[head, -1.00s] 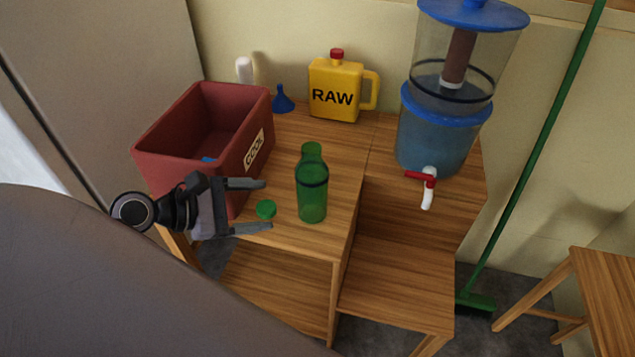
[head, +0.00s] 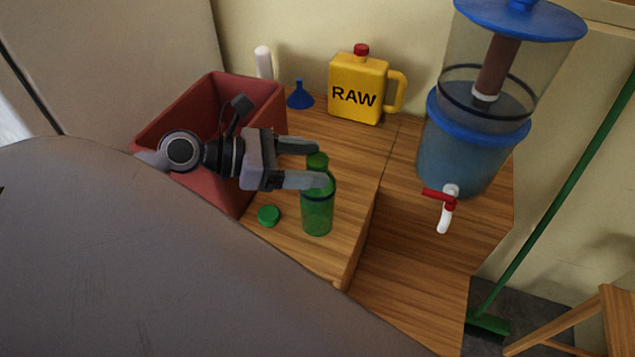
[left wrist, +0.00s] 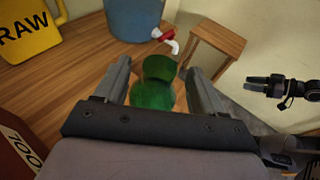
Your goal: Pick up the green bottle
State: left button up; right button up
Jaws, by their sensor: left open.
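The green bottle (head: 317,213) stands upright on the wooden table (head: 345,145), near its front edge. My left gripper (head: 322,164) is open, with its fingers at the height of the bottle's neck. In the left wrist view the bottle (left wrist: 153,82) shows between the two open fingers (left wrist: 158,80), and no grip on it shows. The near finger hides part of the bottle's neck in the head view. My right gripper (left wrist: 285,88) shows at the right edge of the left wrist view, small and apart from the table; its jaw state is unclear.
A red crate (head: 190,107) stands left, behind my left gripper. A green cap (head: 268,215) lies left of the bottle. A yellow RAW jug (head: 357,90) and blue funnel (head: 299,95) stand behind. A water dispenser (head: 470,150) with a tap stands right. A green broom (head: 560,195) leans far right.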

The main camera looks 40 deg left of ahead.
aim_at(327, 163)
pick_arm(q)
jog(key=shift+x, duration=1.95)
jog(key=shift+a, duration=0.1)
grip_shut()
